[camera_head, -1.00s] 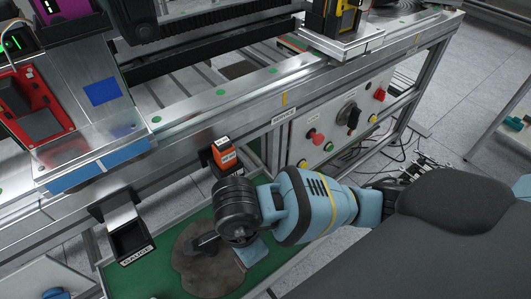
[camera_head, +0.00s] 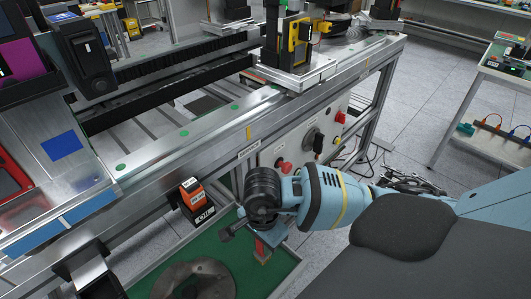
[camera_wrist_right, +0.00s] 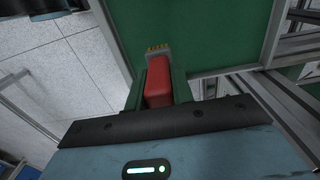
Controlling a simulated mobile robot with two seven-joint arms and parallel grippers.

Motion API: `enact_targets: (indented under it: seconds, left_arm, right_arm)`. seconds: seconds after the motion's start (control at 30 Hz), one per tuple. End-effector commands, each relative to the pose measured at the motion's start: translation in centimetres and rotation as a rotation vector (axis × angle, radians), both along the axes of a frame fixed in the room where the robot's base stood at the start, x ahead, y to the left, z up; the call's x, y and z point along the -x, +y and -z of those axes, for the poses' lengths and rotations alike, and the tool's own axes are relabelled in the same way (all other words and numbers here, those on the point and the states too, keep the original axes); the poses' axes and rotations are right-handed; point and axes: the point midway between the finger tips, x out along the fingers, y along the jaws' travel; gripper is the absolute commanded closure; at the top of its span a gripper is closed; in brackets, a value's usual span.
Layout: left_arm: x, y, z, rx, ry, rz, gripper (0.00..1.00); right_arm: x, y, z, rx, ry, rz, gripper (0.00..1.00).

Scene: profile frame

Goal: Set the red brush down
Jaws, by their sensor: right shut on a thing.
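The red brush (camera_wrist_right: 158,85) is between the two fingers of my right gripper (camera_wrist_right: 157,92) in the right wrist view. Its grey end with yellowish bristles (camera_wrist_right: 157,49) points away from the wrist, over the green surface. In the head view my right gripper (camera_head: 264,243) points down over the right part of the green tray (camera_head: 242,262), shut on the brush, of which a little red shows. I cannot tell whether the brush touches the tray. My left gripper is not in view.
A dark round plate (camera_head: 197,280) lies on the tray, left of the gripper. A black bin (camera_head: 102,286) hangs at lower left. The control panel (camera_head: 300,145) and metal bench frame (camera_head: 160,172) stand behind.

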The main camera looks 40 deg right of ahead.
Motion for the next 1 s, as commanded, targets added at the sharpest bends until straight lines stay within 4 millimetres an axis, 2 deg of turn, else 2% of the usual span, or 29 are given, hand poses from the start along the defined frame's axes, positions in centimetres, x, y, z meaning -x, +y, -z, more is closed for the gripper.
enact_targets:
  seconds: [0.13, 0.3, 0.4, 0.77, 0.8, 0.93, 1.0]
  left_arm:
    - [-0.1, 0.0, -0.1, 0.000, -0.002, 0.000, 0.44]
    - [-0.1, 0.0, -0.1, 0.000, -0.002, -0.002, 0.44]
    - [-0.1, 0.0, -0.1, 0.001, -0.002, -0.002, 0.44]
    - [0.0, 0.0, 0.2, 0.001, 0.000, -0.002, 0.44]
    - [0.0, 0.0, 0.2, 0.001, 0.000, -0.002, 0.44]
    - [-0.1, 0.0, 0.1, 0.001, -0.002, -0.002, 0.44]
    - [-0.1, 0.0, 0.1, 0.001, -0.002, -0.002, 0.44]
  right_arm:
    - [-0.3, -1.4, 0.1, 0.002, 0.001, 0.004, 0.99]
    - [-0.2, -1.2, 2.8, -0.002, 0.003, 0.003, 0.99]
    - [-0.3, -1.2, 3.6, 0.001, 0.001, 0.002, 0.99]
    - [-0.3, -1.2, 3.9, 0.001, -0.001, 0.002, 0.99]
    - [-0.3, -1.2, 4.0, 0.001, -0.001, 0.002, 0.74]
    - [-0.3, -1.2, 3.9, 0.001, -0.001, 0.002, 0.57]
    - [-0.3, -1.2, 3.9, 0.001, -0.001, 0.002, 0.55]
